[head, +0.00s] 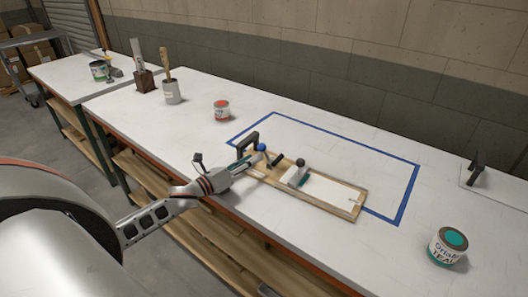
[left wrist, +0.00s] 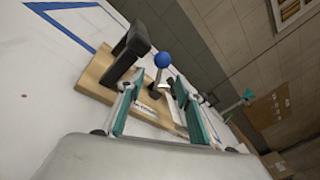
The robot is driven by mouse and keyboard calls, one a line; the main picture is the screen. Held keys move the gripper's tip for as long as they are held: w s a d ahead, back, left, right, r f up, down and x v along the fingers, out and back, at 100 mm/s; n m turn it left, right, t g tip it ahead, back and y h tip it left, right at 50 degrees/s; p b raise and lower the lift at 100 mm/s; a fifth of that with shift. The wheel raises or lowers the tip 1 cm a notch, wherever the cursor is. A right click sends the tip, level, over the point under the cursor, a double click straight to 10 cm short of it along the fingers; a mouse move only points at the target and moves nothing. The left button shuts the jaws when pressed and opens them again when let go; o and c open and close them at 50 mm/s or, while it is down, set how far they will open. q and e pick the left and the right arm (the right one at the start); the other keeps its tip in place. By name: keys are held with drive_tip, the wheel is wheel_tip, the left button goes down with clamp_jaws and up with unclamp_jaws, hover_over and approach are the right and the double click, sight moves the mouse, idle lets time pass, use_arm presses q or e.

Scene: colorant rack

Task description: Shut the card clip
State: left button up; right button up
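A grey block with a black ball knob (head: 300,162) sits over the card's left end. I cannot tell which fitting is the card clip. My left gripper (head: 250,163) is at the board's left end. In the left wrist view its teal fingers (left wrist: 155,88) are apart, with the blue knob (left wrist: 162,60) beyond and between them.
A teal paint can (head: 448,246) stands at the right and a red-topped can (head: 222,111) at the back left. Brush holders (head: 172,92) stand farther left. A black-handled tool (head: 476,170) is at the right edge. The tape rectangle's back right is clear.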

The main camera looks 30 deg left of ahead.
sight(264, 151)
use_arm(q)
drive_tip(key=shift+p+x, duration=0.35)
drive_tip(key=shift+x, duration=2.95)
clamp_jaws()
